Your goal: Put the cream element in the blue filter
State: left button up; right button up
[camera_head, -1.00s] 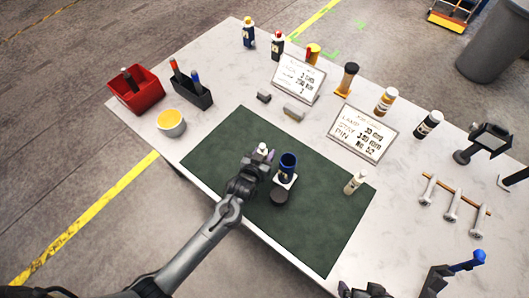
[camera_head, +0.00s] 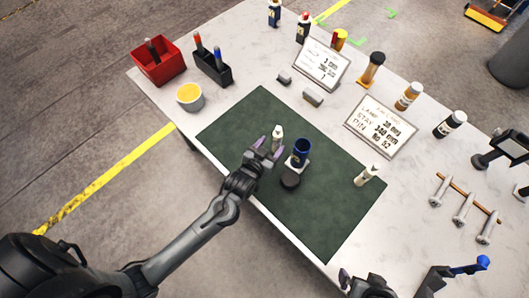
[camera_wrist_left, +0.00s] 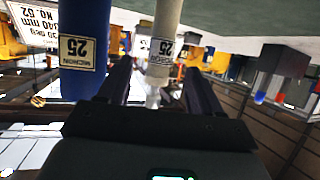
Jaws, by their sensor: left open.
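The cream element (camera_head: 278,138) stands upright on the green mat, left of the blue filter. My left gripper (camera_head: 266,147) is open, its fingers reaching toward the cream element. The blue filter (camera_head: 301,153), an open-topped cup, stands on a white base. In the wrist view it (camera_wrist_left: 84,40) is outside the fingers. What seems to be my right gripper (camera_head: 365,286) is partly cut off at the bottom edge.
A dark round cap (camera_head: 290,179) lies in front of the filter. Another cream-coloured bottle (camera_head: 367,175) stands at the mat's right. A yellow-topped bowl (camera_head: 190,96), red bin (camera_head: 158,60) and sign cards (camera_head: 381,126) stand around the mat (camera_head: 325,215). The mat's front right is clear.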

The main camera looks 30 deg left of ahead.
pick_arm(q)
jog(key=s+a+r+m+g+h, duration=0.1)
jog(key=s+g, duration=0.4)
jog(key=s, duration=0.8)
jog(key=s+a+g, duration=0.1)
jog(key=s, duration=0.2)
jog(key=s+r+g, duration=0.1)
jog(key=s+g, duration=0.1)
jog(key=s, duration=0.1)
jog(key=s+a+m+g, duration=0.1)
jog(key=s+g, duration=0.1)
jog(key=s, duration=0.2)
jog(key=shift+s+a+r+y, duration=0.1)
jog(key=shift+a+r+y, duration=0.2)
jog(key=shift+r+y, duration=0.1)
jog(key=shift+c, duration=1.2)
